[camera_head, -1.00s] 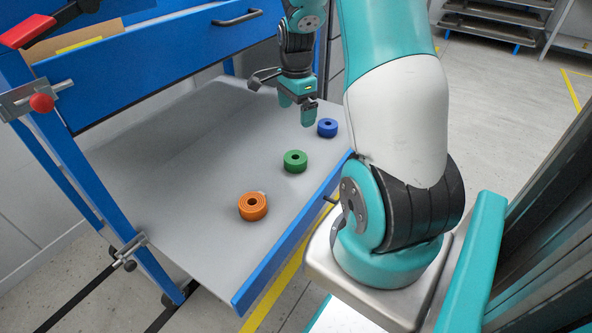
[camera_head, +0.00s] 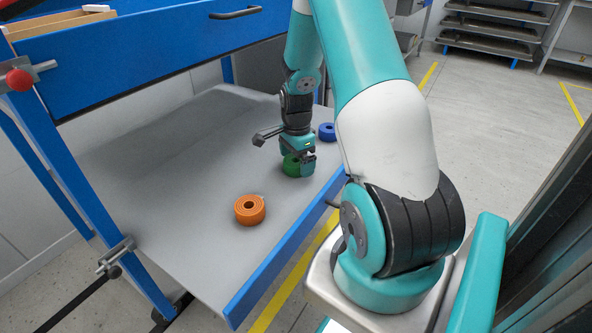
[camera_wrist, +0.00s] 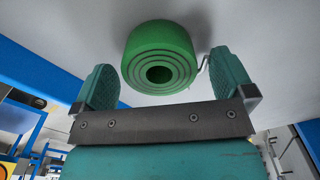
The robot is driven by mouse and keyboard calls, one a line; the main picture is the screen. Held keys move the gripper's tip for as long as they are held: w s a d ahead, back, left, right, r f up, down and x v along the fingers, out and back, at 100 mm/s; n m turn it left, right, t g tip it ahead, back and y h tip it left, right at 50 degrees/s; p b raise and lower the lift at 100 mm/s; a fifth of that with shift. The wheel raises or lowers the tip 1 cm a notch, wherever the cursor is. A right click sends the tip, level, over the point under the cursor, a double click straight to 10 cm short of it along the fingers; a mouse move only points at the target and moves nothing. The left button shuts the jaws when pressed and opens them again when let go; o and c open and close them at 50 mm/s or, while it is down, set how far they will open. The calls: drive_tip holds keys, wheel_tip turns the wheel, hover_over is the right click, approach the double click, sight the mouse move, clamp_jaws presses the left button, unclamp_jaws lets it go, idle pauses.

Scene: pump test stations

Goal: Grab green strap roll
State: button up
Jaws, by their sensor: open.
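The green strap roll (camera_head: 290,165) lies on the grey shelf, partly hidden behind my gripper (camera_head: 299,163) in the head view. In the wrist view the green strap roll (camera_wrist: 160,58) shows its ringed side and dark centre hole. My gripper (camera_wrist: 165,88) is open, one finger to the left of the roll and one to the right. The roll sits at and just beyond the fingertips, between their lines. I see a small gap on the left; the right finger is close to the roll's loose strap end, and I cannot tell whether they touch.
An orange roll (camera_head: 250,209) lies on the grey shelf (camera_head: 190,190) nearer the front. A blue roll (camera_head: 327,132) lies just beyond my gripper. A blue rail (camera_head: 285,250) edges the shelf on the right. A blue drawer front (camera_head: 150,55) stands above the shelf.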

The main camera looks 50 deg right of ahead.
drive_tip(key=shift+f, duration=0.5)
drive_tip(key=shift+r, duration=0.1)
drive_tip(key=c, duration=1)
drive_tip(key=shift+r, duration=0.15)
